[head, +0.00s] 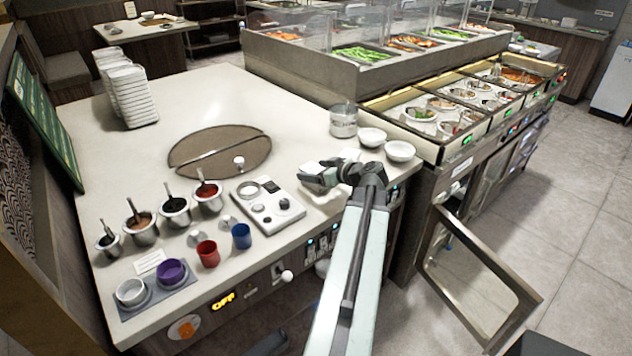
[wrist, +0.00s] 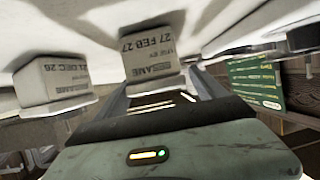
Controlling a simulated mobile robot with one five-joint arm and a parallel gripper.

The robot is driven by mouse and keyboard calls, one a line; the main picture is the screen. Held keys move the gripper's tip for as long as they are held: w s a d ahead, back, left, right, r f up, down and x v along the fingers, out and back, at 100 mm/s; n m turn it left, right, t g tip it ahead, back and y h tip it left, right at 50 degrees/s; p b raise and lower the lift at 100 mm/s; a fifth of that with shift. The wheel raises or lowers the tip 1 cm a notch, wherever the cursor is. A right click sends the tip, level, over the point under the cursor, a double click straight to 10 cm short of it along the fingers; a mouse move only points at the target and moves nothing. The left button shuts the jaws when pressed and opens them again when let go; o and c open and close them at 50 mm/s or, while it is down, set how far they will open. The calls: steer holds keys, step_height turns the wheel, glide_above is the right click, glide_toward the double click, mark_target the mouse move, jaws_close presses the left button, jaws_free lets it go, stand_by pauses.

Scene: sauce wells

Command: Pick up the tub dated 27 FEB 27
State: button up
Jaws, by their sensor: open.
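The tub dated 27 FEB 27 (wrist: 152,55) is a pale tub with a SESAME label, at the top middle of the wrist view, where the scene appears upside down. It stands on the white counter, beyond and between the fingers of my gripper (wrist: 158,88). The fingers are spread, and I see no contact with the tub. A similar tub with a different date, seemingly DEC 26 (wrist: 52,82), is to the left. In the head view my gripper (head: 322,178) is low over the counter's right part; the dated labels cannot be read there.
Two white bowls (head: 400,151) and a clear canister (head: 343,120) are close beyond my gripper. A white control panel (head: 268,203) and sauce wells (head: 208,196) are to its left. The counter's front edge is close. A cabinet door (head: 478,280) hangs open at the right.

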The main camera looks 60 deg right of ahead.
mark_target(315, 169)
jaws_close()
step_height(315, 169, up, 11)
steer(key=p, duration=1)
steer(key=shift+f+p, duration=0.2)
steer(key=shift+p, duration=0.15)
